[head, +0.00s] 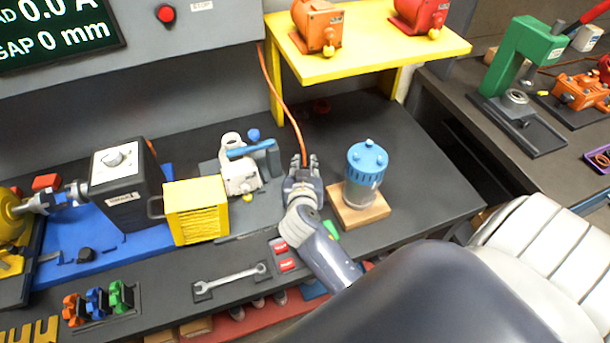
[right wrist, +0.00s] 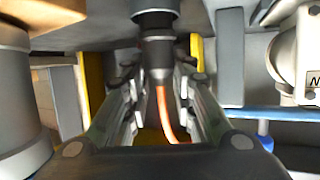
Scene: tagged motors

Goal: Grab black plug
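The black plug (right wrist: 154,50) shows at the top middle of the right wrist view, with an orange cable (right wrist: 163,112) running from it towards me. My right gripper (right wrist: 158,82) is open, with one finger on each side of the plug's cable end and gaps visible beside it. In the head view, my right gripper (head: 301,162) is over the dark bench, and the orange cable (head: 280,95) comes down to it from the back wall. The plug itself cannot be made out there. My left gripper is not in view.
A blue-capped clear jar (head: 367,165) on a wooden block stands close right of the gripper. A white pump (head: 240,178) and a yellow finned block (head: 196,210) stand left. A yellow shelf (head: 358,60) with motors is behind. A wrench (head: 230,278) lies in front.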

